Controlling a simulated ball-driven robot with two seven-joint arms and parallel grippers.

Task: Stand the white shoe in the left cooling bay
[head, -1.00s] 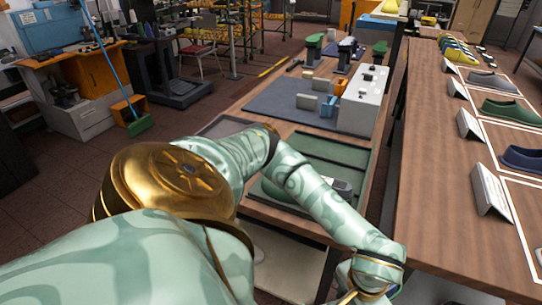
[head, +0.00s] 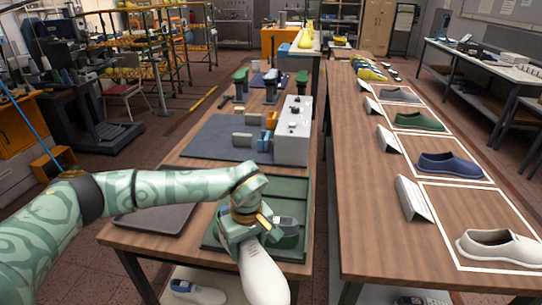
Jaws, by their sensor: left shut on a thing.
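My left gripper (head: 250,232) is shut on a white shoe (head: 263,275), held over the near end of the left workbench with its long pale body pointing down toward the bottom of the picture. The jaws and wrist hide its upper end. Another white shoe (head: 500,247) lies in the nearest white-outlined space on the right table. I cannot tell which spot is the left cooling bay. My right gripper is not in view.
The right table (head: 365,215) also holds a blue shoe (head: 448,165), a green shoe (head: 418,121) and upright cards. On the left bench (head: 135,236) stand a white control box (head: 293,130), a blue-grey mat (head: 215,138) and green-topped posts. A gap separates the tables.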

